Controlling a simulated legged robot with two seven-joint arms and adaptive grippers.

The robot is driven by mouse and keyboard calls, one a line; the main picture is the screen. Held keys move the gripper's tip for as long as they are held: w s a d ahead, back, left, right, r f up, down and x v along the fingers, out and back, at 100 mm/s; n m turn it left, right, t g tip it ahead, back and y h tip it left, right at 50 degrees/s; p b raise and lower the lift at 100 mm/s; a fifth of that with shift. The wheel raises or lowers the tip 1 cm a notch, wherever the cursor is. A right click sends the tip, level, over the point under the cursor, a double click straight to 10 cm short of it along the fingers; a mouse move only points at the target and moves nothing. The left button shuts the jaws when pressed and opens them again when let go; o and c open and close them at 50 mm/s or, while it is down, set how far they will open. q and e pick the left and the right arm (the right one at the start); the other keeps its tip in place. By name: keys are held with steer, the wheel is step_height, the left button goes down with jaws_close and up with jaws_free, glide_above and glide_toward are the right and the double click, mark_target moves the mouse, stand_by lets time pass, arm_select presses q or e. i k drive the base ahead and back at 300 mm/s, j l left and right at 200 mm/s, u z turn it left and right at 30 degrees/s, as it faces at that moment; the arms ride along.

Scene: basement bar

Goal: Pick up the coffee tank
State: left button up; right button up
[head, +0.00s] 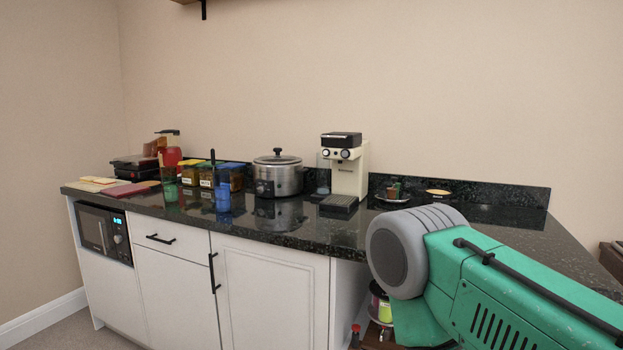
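A cream coffee machine (349,172) with a black top and round dials stands on the dark counter, against the back wall. A clear, tank-like container (323,177) shows at its left side, between it and the steel pot; I cannot tell if it is attached. A black drip tray (339,203) sits at the machine's front. Neither of my grippers is in view. A large green and grey link, which looks like part of my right arm, fills the lower right and hides part of the counter. No gripper is near the machine in this view.
A steel pot (277,176) stands left of the machine. Further left are a blue cup (222,198), lidded jars (190,174), a red board (124,190) and a black grill (134,163). A small plate (393,198) lies to the right. The counter front (300,232) is clear.

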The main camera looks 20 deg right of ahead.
mark_target(322, 165)
steer(key=k, duration=0.15)
steer(key=k+u, duration=0.25)
steer(key=u, duration=0.15)
steer(key=k+j+u, duration=0.15)
steer(key=u, duration=0.3)
steer(key=k+u, duration=0.1)
steer(key=u, duration=4.4)
steer(key=k+l+u, duration=0.1)
steer(key=u, duration=0.4)
steer(key=k+u, duration=0.1)
steer(key=u, duration=0.4)
steer(key=k+u, duration=0.1)
steer(key=u, duration=0.35)
steer(key=k+u, duration=0.15)
steer(key=u, duration=0.35)
steer(key=k+j, duration=0.3)
steer(key=k, duration=0.2)
steer(key=k+j+u, duration=0.1)
steer(key=k+j, duration=0.15)
steer(key=k, duration=0.25)
steer(key=k+j, duration=0.35)
steer(key=k, duration=0.15)
steer(key=k+j+u, duration=0.1)
steer(key=k+j, duration=0.2)
steer(key=k, duration=0.2)
